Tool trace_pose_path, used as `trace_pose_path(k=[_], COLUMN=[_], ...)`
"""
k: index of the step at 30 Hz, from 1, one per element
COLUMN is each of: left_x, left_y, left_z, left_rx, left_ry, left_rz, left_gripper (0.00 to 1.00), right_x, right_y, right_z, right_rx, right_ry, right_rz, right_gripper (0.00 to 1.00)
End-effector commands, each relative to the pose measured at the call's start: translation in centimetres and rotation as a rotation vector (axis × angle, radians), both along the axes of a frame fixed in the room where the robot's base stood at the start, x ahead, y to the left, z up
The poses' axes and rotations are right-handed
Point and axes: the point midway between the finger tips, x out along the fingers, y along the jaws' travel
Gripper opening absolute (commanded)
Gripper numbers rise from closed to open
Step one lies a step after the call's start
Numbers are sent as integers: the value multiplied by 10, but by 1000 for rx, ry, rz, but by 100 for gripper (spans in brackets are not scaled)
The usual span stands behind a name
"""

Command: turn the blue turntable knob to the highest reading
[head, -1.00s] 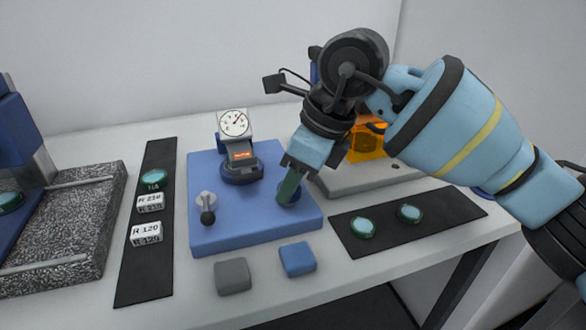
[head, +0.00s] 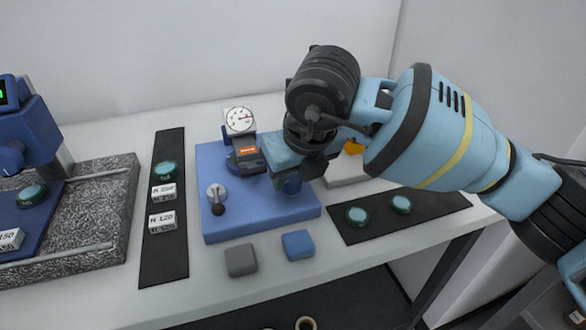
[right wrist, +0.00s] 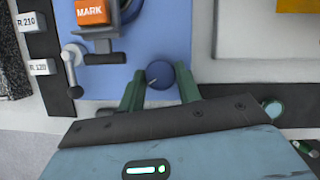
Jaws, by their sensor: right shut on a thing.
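The blue turntable knob (right wrist: 161,74) has a pale pointer mark toward its lower left in the right wrist view. My right gripper (right wrist: 160,90) is shut on it, with one green finger on either side. In the head view the right gripper (head: 287,182) comes down over the right part of the blue base plate (head: 262,217) and mostly hides the knob. The white dial gauge (head: 239,120) stands at the back of the plate, its needle pointing roughly right; its numbers are too small to read. My left gripper is out of view.
A block with an orange MARK label (head: 247,151) and a lever with a dark ball end (head: 217,208) are on the plate. Grey (head: 241,260) and blue (head: 298,245) pads lie in front. A black mat (head: 400,216) with two green discs lies right.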

Motion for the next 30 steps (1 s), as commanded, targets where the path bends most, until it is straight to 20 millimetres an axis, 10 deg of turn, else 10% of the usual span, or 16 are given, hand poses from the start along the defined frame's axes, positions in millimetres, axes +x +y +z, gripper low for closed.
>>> trace_pose_path(k=[19,20,24,30], left_x=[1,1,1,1], left_y=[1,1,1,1], left_z=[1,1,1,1], left_rx=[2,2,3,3], left_ry=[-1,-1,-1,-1], left_rz=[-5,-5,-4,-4], left_gripper=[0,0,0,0], right_x=[1,1,0,0], right_y=[0,0,0,0], right_z=[2,2,1,1], right_rx=[3,3,2,0], right_ry=[-4,-4,-3,-1], right_rz=[-48,-48,-48,-47], right_gripper=[11,38,55,55])
